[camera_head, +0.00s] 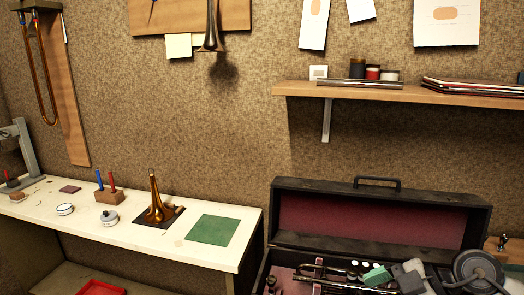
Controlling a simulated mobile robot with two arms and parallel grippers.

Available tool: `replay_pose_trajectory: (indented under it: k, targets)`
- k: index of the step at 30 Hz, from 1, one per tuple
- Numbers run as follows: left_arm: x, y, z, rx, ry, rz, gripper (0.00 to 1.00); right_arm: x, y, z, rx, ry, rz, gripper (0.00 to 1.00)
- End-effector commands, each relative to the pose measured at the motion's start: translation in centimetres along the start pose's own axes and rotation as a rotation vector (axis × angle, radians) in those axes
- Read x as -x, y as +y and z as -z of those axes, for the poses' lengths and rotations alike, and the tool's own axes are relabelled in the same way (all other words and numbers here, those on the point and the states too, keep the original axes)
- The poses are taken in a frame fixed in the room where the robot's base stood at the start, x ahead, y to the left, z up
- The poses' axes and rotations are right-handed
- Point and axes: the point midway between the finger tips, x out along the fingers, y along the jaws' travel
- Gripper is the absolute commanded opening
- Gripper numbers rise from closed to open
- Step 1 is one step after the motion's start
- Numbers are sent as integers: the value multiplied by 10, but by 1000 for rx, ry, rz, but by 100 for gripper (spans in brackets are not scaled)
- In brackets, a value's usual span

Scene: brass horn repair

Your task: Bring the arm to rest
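My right arm enters at the bottom right, and its grey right gripper (408,275) is over the open dark case (380,190). A small green piece (376,275) shows right at the gripper's left end; I cannot tell whether it is held or lies behind. The fingers are too small and overlapped to read as open or shut. Silvery and dark horn parts (335,283) lie in the case below and left of the gripper. My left gripper is not in view.
A white bench (130,235) at left carries a brass bell on a dark mat, a green mat (213,230), a wooden block with red and blue tools, and small round tins. A wooden shelf (400,92) juts out above the case. The raised lid stands behind the gripper.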

Motion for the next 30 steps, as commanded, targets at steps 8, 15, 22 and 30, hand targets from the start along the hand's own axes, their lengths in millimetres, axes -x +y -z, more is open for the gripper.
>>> replay_pose_trajectory:
  k: [8, 15, 22, 30]
  targets:
    - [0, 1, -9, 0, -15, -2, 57, -34, 0, 70, 116, 526, -300, 97]
    - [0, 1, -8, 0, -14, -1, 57, -13, 20, 73, -90, 772, -921, 97]
    - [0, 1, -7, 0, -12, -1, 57, -13, 0, -18, -562, 429, -1347, 97]
    - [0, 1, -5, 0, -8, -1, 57, -57, -104, -107, -1018, -218, -1223, 97]
